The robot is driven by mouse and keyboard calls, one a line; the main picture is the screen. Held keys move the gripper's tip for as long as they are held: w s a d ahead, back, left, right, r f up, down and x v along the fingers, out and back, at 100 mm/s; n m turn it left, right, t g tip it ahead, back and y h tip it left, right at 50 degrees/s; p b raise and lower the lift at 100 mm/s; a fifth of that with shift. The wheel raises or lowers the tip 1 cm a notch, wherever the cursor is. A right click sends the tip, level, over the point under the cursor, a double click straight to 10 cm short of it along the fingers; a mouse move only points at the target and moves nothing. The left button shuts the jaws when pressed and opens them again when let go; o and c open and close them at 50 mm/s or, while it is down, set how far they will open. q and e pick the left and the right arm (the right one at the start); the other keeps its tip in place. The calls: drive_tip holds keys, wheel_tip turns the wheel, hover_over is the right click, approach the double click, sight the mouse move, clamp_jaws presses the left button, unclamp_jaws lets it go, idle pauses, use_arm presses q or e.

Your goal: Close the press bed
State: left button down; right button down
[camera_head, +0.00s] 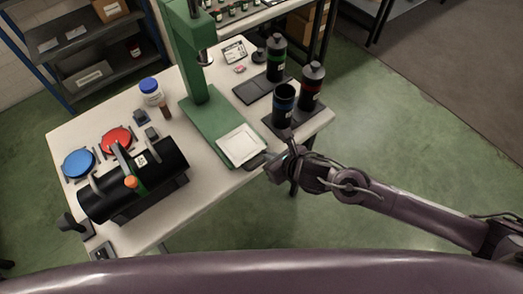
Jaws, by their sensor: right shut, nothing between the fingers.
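The green press (190,60) stands on the white table, its column upright and its base reaching toward the table's front edge. The press bed, a pale square tray (241,146), sits at the front end of the green base, forward of the press head (205,58). My right gripper (268,164) is shut and empty at the table's front edge, close to the right front corner of the bed. A dark piece lies between them; I cannot tell whether they touch. My left gripper is not in view.
Black bottles (275,58) and a dark cup (284,104) stand right of the press. A black cylinder (135,180) lies at the table's left, near blue (79,163) and red (116,140) discs. Open floor lies right of the table.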

sight(255, 151)
drive_tip(key=shift+p+x, duration=0.45)
drive_tip(key=shift+x, duration=2.6)
drive_tip(key=w+a+b, duration=0.2)
drive_tip(key=w+b, duration=0.1)
drive_tip(key=w+a+b, duration=0.3)
drive_tip(key=w, duration=0.1)
drive_tip(key=w+a+b, duration=0.2)
drive_tip(key=w+b, duration=0.1)
drive_tip(key=shift+w+a+f, duration=0.3)
drive_tip(key=shift+a+f, duration=0.05)
drive_tip(key=shift+a, duration=0.05)
drive_tip(key=shift+w+a+r, duration=0.2)
drive_tip(key=shift+w, duration=0.1)
